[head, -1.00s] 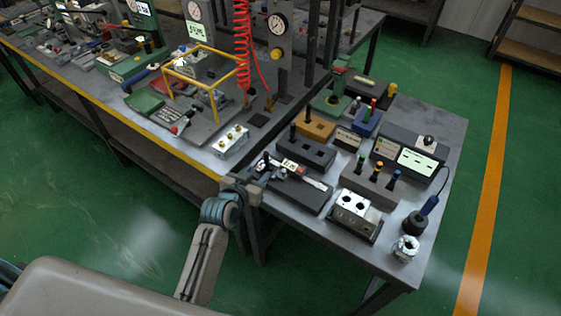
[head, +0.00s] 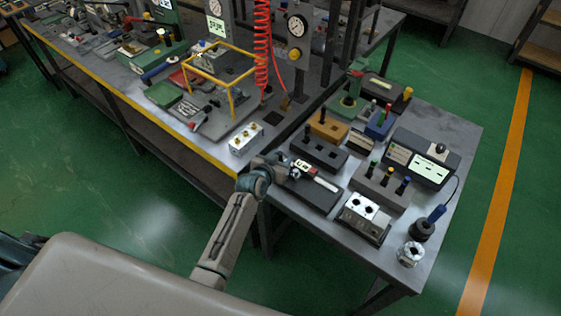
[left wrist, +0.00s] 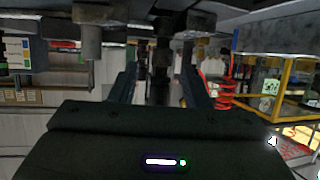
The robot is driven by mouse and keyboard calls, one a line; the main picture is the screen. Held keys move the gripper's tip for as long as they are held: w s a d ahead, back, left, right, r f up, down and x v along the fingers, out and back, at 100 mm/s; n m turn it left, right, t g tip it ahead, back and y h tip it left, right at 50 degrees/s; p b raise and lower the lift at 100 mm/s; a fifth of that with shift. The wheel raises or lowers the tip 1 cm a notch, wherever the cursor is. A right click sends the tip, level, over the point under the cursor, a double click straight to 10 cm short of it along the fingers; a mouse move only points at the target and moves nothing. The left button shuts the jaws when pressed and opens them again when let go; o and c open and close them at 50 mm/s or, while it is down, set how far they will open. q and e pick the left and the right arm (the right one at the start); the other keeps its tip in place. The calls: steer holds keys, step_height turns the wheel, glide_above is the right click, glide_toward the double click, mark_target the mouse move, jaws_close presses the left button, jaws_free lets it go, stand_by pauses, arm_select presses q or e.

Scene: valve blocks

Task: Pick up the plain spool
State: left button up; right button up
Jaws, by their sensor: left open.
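No spool is labelled plain, and I cannot tell for sure which one it is. A plain dark upright spool (head: 307,132) stands at the left end of a dark block with holes (head: 322,155). Another dark one (head: 323,115) stands in the orange-brown block (head: 328,128). My left gripper (head: 288,163) is open, low at the table's front edge, in front of the dark block. In the left wrist view its two fingers (left wrist: 158,88) are apart, with a dark upright shape between or beyond them; contact cannot be told. My right gripper is not in view.
A caliper-like tool lies on a dark plate (head: 310,190) beside my gripper. A rack (head: 380,188) holds colour-topped spools. A metal block with two holes (head: 362,210) and a silver nut (head: 411,254) stand nearer. A small silver block (head: 246,139) lies left.

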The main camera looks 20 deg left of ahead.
arm_select(q)
jaws_close()
stand_by(0.3)
